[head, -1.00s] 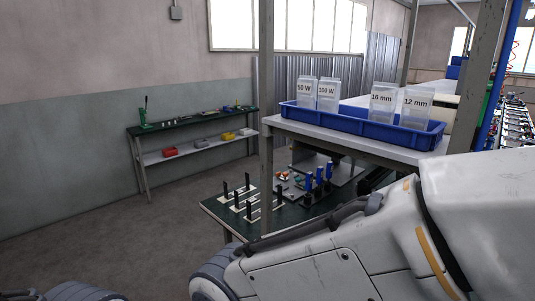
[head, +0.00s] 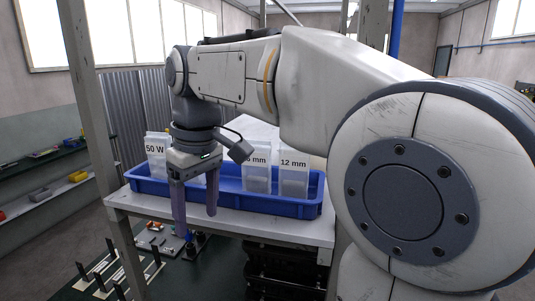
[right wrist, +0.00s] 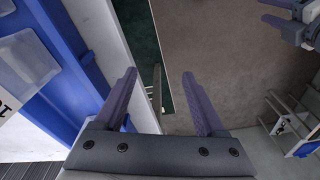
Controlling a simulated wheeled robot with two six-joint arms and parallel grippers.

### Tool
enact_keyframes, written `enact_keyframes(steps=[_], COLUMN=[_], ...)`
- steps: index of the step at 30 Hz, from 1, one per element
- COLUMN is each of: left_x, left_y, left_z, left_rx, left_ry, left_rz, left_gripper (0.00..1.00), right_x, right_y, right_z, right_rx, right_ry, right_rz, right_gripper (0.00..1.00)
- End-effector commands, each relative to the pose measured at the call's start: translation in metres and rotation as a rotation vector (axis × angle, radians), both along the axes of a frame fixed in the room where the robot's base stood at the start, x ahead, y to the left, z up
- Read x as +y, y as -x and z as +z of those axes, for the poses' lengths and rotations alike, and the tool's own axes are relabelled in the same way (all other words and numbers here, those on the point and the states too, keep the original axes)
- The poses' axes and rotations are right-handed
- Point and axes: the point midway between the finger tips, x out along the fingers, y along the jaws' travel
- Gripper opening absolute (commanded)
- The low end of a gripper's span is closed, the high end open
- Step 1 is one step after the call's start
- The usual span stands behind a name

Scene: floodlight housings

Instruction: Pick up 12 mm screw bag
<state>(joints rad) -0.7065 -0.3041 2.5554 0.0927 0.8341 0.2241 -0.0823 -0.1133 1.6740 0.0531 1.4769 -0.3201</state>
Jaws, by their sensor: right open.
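The 12 mm screw bag (head: 293,182) stands upright at the right end of the blue tray (head: 268,207), its label facing me in the head view. The 16 mm bag (head: 257,180) stands left of it, its label partly covered by my arm. My right gripper (head: 196,222) points down, open and empty, in front of the tray's left half, apart from the 12 mm bag. The right wrist view shows its open fingers (right wrist: 159,74) with nothing between them. My left gripper (right wrist: 272,14) shows at the upper right there, fingers apart.
The 50 W bag (head: 156,158) stands at the tray's left end; the 100 W bag is mostly hidden behind my right gripper. The tray rests on a white shelf (head: 280,228). A grey post (head: 95,110) rises at the left. A green workbench (head: 205,275) with fixtures lies below.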

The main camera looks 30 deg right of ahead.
Motion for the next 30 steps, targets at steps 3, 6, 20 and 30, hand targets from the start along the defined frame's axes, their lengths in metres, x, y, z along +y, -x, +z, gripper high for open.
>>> enact_keyframes(steps=[3,6,20,30], left_x=[0.000,0.000,0.003,0.003], left_y=[0.000,0.000,0.000,0.000], left_z=[0.037,0.041,0.025,0.019], left_rx=[0.004,0.003,-0.019,-0.019], left_ry=[0.000,0.000,0.000,0.000], left_rz=[0.047,0.019,-0.209,-0.211], left_gripper=[0.50,0.50,0.50,0.50], right_x=[-0.065,-0.124,-0.215,-0.214], right_y=[-0.014,-0.009,0.012,0.012], right_z=[0.093,0.121,0.096,0.053], right_rx=[-0.021,0.003,0.090,0.091], right_ry=[0.026,0.059,0.075,0.075], right_rz=[-0.078,-0.039,0.302,0.308], right_gripper=[0.72,0.72,0.72,0.72])
